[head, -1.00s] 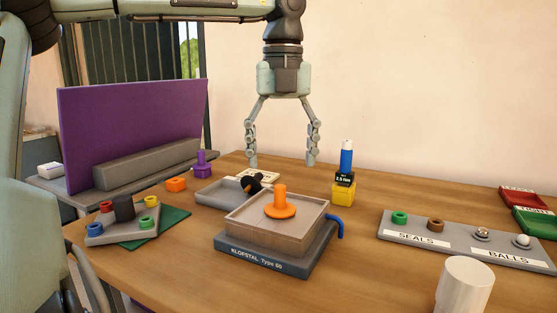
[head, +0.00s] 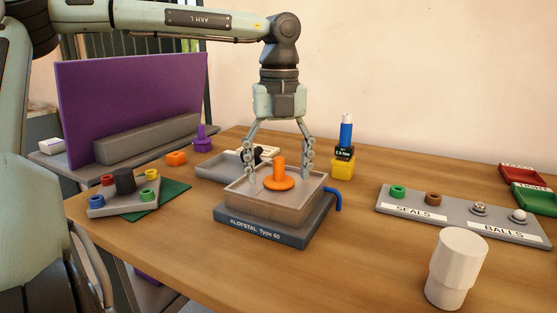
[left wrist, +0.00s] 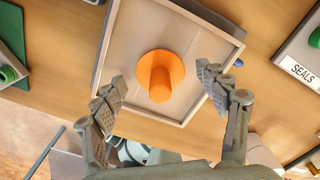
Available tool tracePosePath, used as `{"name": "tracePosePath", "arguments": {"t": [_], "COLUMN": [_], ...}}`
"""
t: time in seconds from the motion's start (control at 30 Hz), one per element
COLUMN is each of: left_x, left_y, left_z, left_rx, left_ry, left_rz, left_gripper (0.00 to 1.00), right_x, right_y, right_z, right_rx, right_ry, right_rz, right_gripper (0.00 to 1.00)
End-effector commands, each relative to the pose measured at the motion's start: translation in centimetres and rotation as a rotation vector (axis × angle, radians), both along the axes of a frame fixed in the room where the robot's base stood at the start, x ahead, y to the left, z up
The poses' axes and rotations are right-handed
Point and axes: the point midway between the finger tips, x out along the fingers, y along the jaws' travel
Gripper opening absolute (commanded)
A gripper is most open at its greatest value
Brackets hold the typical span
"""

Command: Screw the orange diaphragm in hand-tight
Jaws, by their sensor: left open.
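The orange diaphragm (head: 279,178), a flat disc with an upright stem, sits in the square tray-like top of the grey fixture (head: 262,233) marked KLOPSTAL Type 60. It also shows in the left wrist view (left wrist: 160,77), within the tray walls. My left gripper (head: 279,178) points straight down over the fixture, open, its fingers on either side of the diaphragm. In the left wrist view the fingertips (left wrist: 166,82) stand apart from the orange stem, with a gap on both sides. I cannot tell their exact height over the disc. My right gripper is not in view.
A blue hooked handle (head: 334,196) sticks out at the fixture's right. A blue-handled tool (head: 346,131) stands in a yellow block behind. A seals and balls tray (head: 455,214) lies right, a white cup (head: 457,268) in front. A grey part holder (head: 124,197) with coloured rings is left.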

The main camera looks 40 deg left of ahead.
Motion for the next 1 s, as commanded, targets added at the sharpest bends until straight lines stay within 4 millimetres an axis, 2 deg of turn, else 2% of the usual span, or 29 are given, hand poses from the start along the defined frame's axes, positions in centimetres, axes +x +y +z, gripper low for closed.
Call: {"name": "tracePosePath", "arguments": {"t": [0.13, 0.6, 0.8, 1.0], "left_x": [0.01, 0.01, 0.00, 0.00], "left_y": [0.01, 0.02, 0.03, 0.04], "left_z": [0.01, 0.06, 0.11, 0.05], "left_rx": [0.000, 0.001, 0.000, 0.000], "left_ry": [0.000, -0.001, 0.000, 0.000], "left_rz": [0.000, -0.002, -0.147, -0.162], "left_gripper": [0.74, 0.16, 0.14, 0.14], "right_x": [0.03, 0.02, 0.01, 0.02], "right_y": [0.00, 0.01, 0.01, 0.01], "right_z": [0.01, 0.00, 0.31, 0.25], "right_rx": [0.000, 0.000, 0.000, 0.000], "right_ry": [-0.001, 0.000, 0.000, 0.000], "right_rz": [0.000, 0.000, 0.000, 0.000], "right_gripper": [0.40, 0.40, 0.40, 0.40]}}
